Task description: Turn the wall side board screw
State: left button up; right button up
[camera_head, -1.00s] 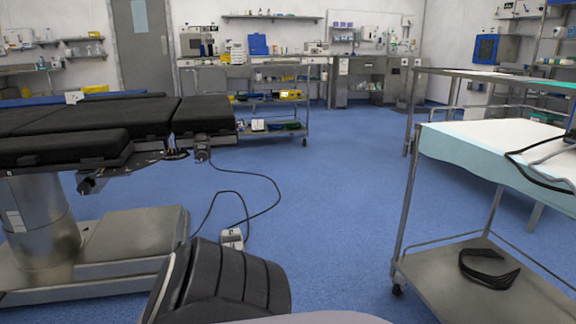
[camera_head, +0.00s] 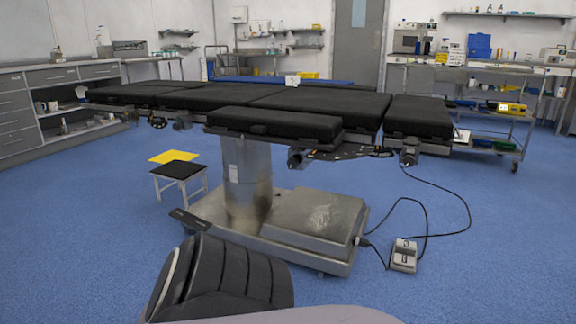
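An operating table with black padded sections (camera_head: 275,125) stands in front of me on a steel column (camera_head: 246,180) and a wide steel base (camera_head: 312,222). Dark clamps and side fittings hang under its near edge, one of them a round knob-like fitting (camera_head: 298,157) below the middle pad. Another fitting (camera_head: 409,151) sits under the right-hand section. I cannot tell which of these is the side board screw. Neither of my grippers is in view.
A foot pedal (camera_head: 404,255) with a black cable lies on the blue floor to the right of the base. A small step stool (camera_head: 180,170) stands left of the column. Cabinets (camera_head: 50,100) line the left wall. A shelved trolley (camera_head: 490,142) stands behind right. Floor at front left is clear.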

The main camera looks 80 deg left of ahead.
aim_at(293, 163)
jog(key=u, duration=1.25)
jog(key=i+j+u, duration=0.15)
jog(key=i+u, duration=0.25)
jog(key=i, duration=0.15)
jog(key=i+u, duration=0.35)
jog(key=i, duration=0.6)
